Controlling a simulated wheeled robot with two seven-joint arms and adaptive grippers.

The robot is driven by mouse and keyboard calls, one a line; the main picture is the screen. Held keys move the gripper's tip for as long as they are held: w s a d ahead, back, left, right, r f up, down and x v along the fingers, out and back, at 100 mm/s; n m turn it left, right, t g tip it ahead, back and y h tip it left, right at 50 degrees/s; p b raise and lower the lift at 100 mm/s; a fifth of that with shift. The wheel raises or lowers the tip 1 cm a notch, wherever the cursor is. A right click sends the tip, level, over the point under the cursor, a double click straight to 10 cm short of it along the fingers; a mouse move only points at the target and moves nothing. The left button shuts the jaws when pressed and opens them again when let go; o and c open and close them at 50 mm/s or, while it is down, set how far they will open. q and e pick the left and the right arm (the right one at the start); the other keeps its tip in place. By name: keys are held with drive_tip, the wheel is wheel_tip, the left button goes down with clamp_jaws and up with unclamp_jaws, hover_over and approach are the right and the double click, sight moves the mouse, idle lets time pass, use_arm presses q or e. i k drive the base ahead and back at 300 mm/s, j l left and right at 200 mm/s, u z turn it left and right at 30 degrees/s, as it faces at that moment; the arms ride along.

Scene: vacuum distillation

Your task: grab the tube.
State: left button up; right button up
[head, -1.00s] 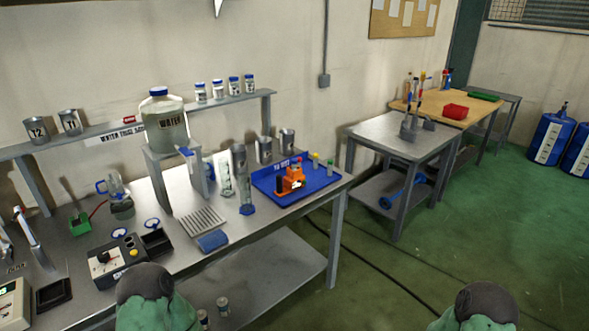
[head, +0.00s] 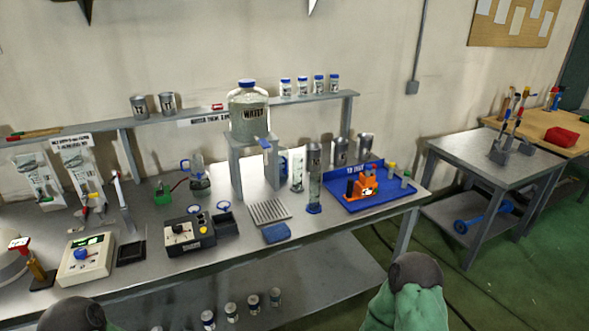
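Neither gripper is in view; only green and dark parts of my own body show at the bottom edge. No tube can be singled out for certain. A tall clear cylinder with a blue base (head: 314,190) stands upright on the metal bench, left of the blue tray (head: 381,203). A second slim clear vessel (head: 297,172) stands just left of it. On the tray are an orange device (head: 361,187) and small vials with yellow (head: 392,171) and green caps. A thin red line runs by the glass flask (head: 199,183). Nothing is held in view.
A large water jug (head: 249,112) stands on a raised stand. A ribbed rack (head: 269,212), a blue pad (head: 276,232), a dark control box (head: 189,236) and a scale (head: 86,260) sit along the bench front. A side table (head: 480,165) stands right, past a floor gap.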

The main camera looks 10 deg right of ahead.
sight(368, 167)
drive_tip(key=i+l+u, duration=0.15)
drive_tip(key=l+u, duration=0.8)
drive_tip(key=l, duration=0.2)
drive_tip(key=l+u, duration=0.5)
drive_tip(key=l, duration=0.15)
drive_tip(key=k+l+u, duration=0.1)
drive_tip(key=l+u, duration=0.4)
drive_tip(key=l, duration=0.1)
